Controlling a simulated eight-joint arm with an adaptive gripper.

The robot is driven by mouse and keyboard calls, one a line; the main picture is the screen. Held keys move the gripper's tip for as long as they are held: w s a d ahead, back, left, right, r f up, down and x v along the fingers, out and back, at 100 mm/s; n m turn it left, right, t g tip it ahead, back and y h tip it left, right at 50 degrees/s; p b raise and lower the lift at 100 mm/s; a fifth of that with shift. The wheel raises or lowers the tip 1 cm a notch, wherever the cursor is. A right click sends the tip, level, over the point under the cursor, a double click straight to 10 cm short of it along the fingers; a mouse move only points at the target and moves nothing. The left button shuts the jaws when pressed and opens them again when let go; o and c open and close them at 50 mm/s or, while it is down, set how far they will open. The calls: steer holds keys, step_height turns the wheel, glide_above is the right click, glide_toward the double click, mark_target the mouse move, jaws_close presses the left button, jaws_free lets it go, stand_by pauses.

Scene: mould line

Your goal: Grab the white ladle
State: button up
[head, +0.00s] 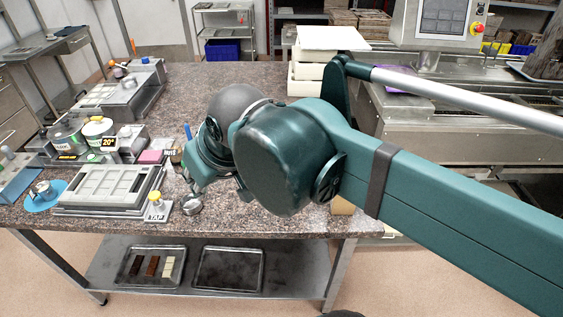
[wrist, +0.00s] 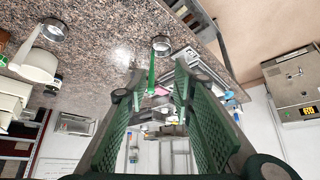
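A ladle with a pale, whitish handle (wrist: 26,48) and a round metal cup (wrist: 55,29) lies on the speckled counter at the upper left of the wrist view. It is away from my fingers. I cannot make it out in the head view, where my arm covers much of the counter. My gripper (wrist: 157,85) is open, its two green ridged fingers apart. A ladle with a green handle (wrist: 152,72) shows between the fingers, apart from them as far as I can tell. In the head view my gripper (head: 219,184) is low over the counter, beside a small metal cup (head: 191,207).
The speckled counter (head: 300,214) has its front edge close by. A grey mould (head: 107,188), a yellow-knobbed TAP stand (head: 156,207) and pots (head: 99,128) stand to the left. White stacked boxes (head: 305,76) stand behind my arm. Trays (head: 228,270) lie on the shelf below.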

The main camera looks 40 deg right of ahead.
steer(key=w+d+r+m+g+h+p, duration=0.1)
steer(key=w+d+m+p, duration=0.15)
steer(key=d+p, duration=0.45)
steer(key=w+d+r+m+g+p, duration=0.1)
steer(key=w+d+p, duration=0.25)
steer(key=d, duration=0.85)
steer(key=s+d+f+m+p, duration=0.1)
steer(key=d+p, duration=0.2)
steer(key=d, duration=0.4)
steer(key=d+f+m+p, duration=0.1)
steer(key=d+m+p, duration=0.15)
steer(key=d, duration=0.55)
steer(key=shift+n+g+h, duration=0.3)
steer(key=shift+g, duration=0.1)
steer(key=shift+s+a+f, duration=0.1)
steer(key=shift+f, duration=1.25)
steer(key=shift+s+a+f, duration=0.1)
steer(key=shift+f, duration=1.25)
steer(key=shift+x, duration=3.35)
